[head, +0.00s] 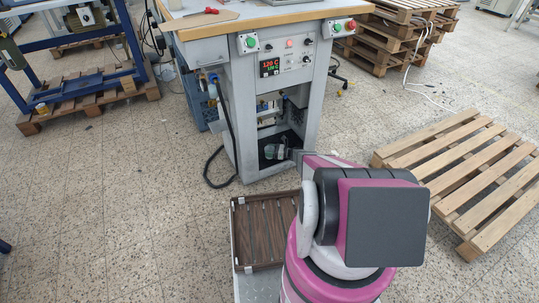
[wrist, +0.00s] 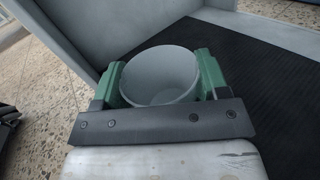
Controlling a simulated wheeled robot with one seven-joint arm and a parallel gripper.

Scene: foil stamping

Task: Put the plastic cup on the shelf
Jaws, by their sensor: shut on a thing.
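The plastic cup (wrist: 160,78) is pale grey-white, with its open rim toward the wrist camera. My gripper (wrist: 160,85) has green fingers on both sides of the cup and is shut on it. In the head view my gripper (head: 277,152) reaches into the lower opening of the grey machine stand. The shelf (wrist: 268,95) is a dark ribbed surface inside the stand, beyond and right of the cup. I cannot tell whether the cup's base touches it. The cup is too small to make out clearly in the head view.
The grey stand (head: 213,97) has upright walls close around the opening; one wall (wrist: 70,35) is left of the cup. A black hose (head: 216,165) hangs at its left. A brown slatted tray (head: 240,262) is near my base. A wooden pallet (head: 470,165) lies to the right.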

